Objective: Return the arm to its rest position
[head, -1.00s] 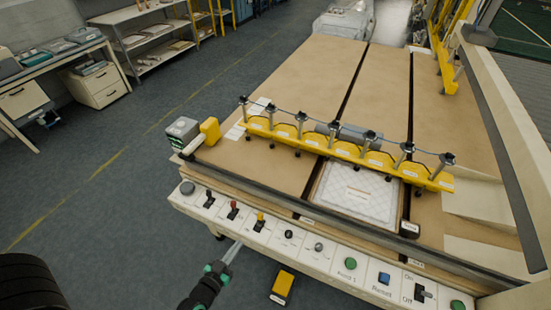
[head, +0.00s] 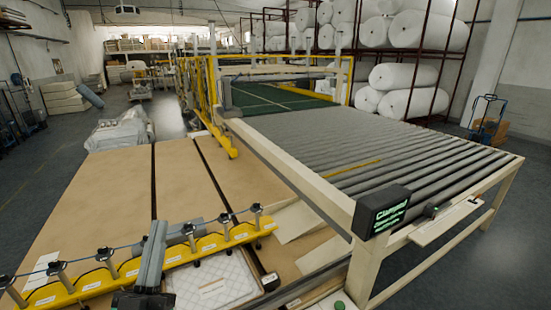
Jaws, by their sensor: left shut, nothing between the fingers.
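My left gripper (head: 157,226) stands at the bottom left of the head view, with its long grey fingers together and pointing up. Nothing is between the fingers. It overlaps the yellow clamp bar (head: 205,243) in the picture; I cannot tell how far apart they are. The rest of my left arm is mostly below the picture edge. My right gripper is not in view.
Under the bar, a white quilted pad (head: 215,283) lies on the brown table (head: 110,195). A roller conveyor (head: 350,150) runs along the right, with a black display (head: 381,211) at its near corner. White wadding rolls (head: 410,75) fill racks behind. Grey floor lies open at both sides.

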